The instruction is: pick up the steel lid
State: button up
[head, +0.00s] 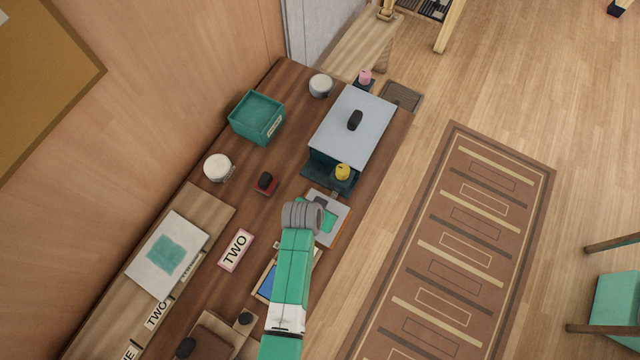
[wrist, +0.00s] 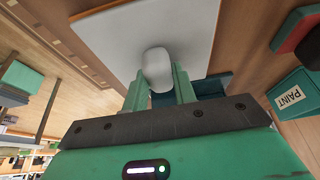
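The steel lid is a flat pale grey plate (head: 340,207) on the table's right side, partly behind my arm in the head view. The lid (wrist: 105,40) fills the top of the wrist view, with a rounded pale grey knob (wrist: 158,68). My gripper (wrist: 159,80) has one green finger on each side of the knob. The fingers look pressed against it, so it appears shut on the knob. In the head view my gripper (head: 328,219) is mostly hidden by my wrist. I cannot tell whether the lid is clear of what lies under it.
A dark teal crate with a pale top (head: 368,118) and black handle stands just beyond the lid. A yellow-topped item (head: 343,172) sits at its front.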

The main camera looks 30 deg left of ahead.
grip_shut()
jog(key=shift+r, duration=0.65)
notch_tip(320, 180, up, 2)
jog(key=shift+r, duration=0.1)
jog(key=s+d, duration=0.1)
jog(key=s, duration=0.4)
jog(key=s+d+r, duration=0.1)
jog(key=s, duration=0.4)
jog(key=s+d+b, duration=0.1)
jog(key=s, duration=0.4)
jog(key=shift+s+r, duration=0.3)
jog(key=shift+s, duration=0.05)
